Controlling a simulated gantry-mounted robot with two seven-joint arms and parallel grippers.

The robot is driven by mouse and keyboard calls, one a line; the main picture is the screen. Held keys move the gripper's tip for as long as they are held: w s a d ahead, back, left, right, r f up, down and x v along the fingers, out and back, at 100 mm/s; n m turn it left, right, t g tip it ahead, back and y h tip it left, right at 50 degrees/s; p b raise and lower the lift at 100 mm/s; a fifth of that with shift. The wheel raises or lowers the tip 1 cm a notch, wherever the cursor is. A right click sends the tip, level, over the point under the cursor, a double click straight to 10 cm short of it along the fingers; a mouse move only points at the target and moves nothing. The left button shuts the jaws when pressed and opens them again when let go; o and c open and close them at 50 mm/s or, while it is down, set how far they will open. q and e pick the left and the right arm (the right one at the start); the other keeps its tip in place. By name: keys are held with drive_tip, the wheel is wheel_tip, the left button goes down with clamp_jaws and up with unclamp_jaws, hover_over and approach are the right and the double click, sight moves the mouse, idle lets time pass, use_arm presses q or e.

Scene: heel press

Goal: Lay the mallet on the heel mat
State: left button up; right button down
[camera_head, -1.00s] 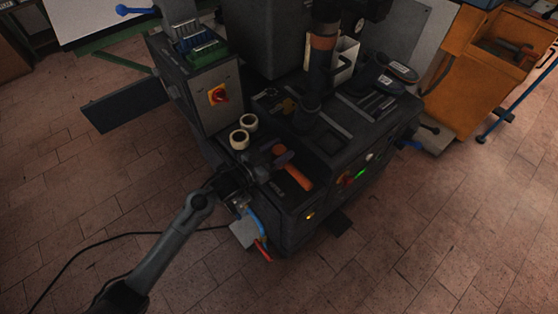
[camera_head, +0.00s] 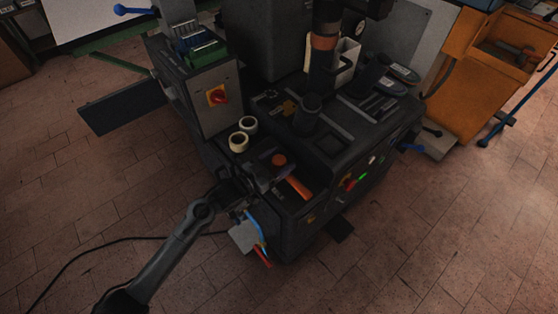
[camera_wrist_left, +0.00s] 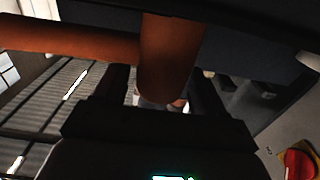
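The mallet (camera_head: 299,188) has an orange handle and lies across the front left of the dark press top. An orange round end (camera_head: 279,160) shows just behind my left gripper. My left gripper (camera_head: 258,178) is at the mallet and hides part of it. In the left wrist view, an orange cylinder (camera_wrist_left: 170,55) reaches between the two dark fingers, with a narrow gap at the left finger; the gripper looks open. A second orange bar (camera_wrist_left: 70,40) runs to the left there. I cannot single out the heel mat. My right gripper is not in view.
Two pale rolls (camera_head: 243,133) stand behind my left gripper. A control box with a red switch (camera_head: 218,97) rises behind them. An orange cabinet (camera_head: 490,70) is at the right.

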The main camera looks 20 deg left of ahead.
use_arm(q)
drive_tip(key=shift+o, duration=0.4)
drive_tip(key=shift+r, duration=0.1)
drive_tip(key=shift+r, duration=0.15)
drive_tip(key=shift+s+a+p, duration=0.2)
drive_tip(key=shift+s+p, duration=0.15)
drive_tip(key=s+a+f+n+g+y+p, duration=0.1)
drive_tip(key=s+g+y, duration=0.3)
drive_tip(key=s, duration=1.3)
drive_tip(key=s+a+f+n+g+y+p, duration=0.1)
drive_tip(key=s+g, duration=0.7)
drive_tip(key=s, duration=0.8)
drive_tip(key=a+n+y+p, duration=0.1)
drive_tip(key=n+y+p, duration=0.1)
drive_tip(key=y, duration=0.1)
drive_tip(key=shift+s+a+f+y, duration=0.2)
drive_tip(key=shift+s+a+y, duration=0.15)
drive_tip(key=shift+s+y, duration=0.05)
drive_tip(key=shift+s, duration=0.1)
